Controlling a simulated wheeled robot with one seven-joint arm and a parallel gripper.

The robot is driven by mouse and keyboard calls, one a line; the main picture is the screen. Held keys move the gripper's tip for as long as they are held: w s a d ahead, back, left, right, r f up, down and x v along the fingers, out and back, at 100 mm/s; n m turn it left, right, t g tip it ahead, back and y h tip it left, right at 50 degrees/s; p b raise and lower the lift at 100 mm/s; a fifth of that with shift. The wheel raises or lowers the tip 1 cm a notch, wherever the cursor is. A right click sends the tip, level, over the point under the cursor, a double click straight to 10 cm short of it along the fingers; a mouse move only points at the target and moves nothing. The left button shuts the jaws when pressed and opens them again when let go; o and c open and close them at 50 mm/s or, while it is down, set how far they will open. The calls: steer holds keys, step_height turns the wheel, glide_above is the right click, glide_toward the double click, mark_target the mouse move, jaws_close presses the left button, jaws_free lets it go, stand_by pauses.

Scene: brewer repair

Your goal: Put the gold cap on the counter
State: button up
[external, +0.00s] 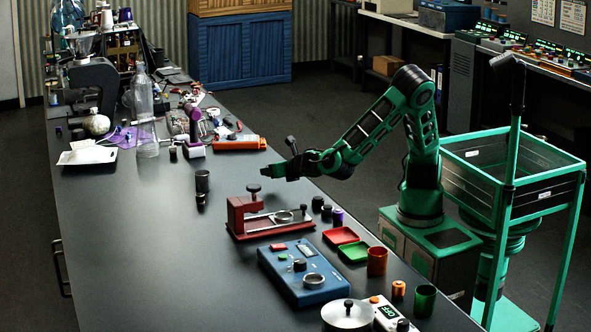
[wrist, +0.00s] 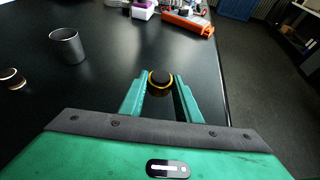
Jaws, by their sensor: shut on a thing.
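My gripper (wrist: 160,88) is shut on a small round cap (wrist: 160,78) with a dark top and a gold rim, held between the fingertips. In the external view my gripper (external: 268,174) reaches left over the right edge of the dark counter (external: 150,230), above its surface. The cap is too small to make out clearly in that view. In the wrist view the counter (wrist: 110,60) is below and ahead of the fingers.
A metal cup (wrist: 67,46) stands to the left in the wrist view, with a small dark round part (wrist: 12,79) near it. An orange object (external: 239,143) lies farther back. A red fixture (external: 262,212) stands nearer the camera. The left middle of the counter is clear.

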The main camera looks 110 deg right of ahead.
mark_target(273, 188)
steer(key=shift+d+f, duration=0.1)
steer(key=shift+f, duration=2)
steer(key=o, duration=1.1)
steer(key=shift+o, duration=0.2)
steer(key=v, duration=1.2)
steer(key=shift+w, duration=0.1)
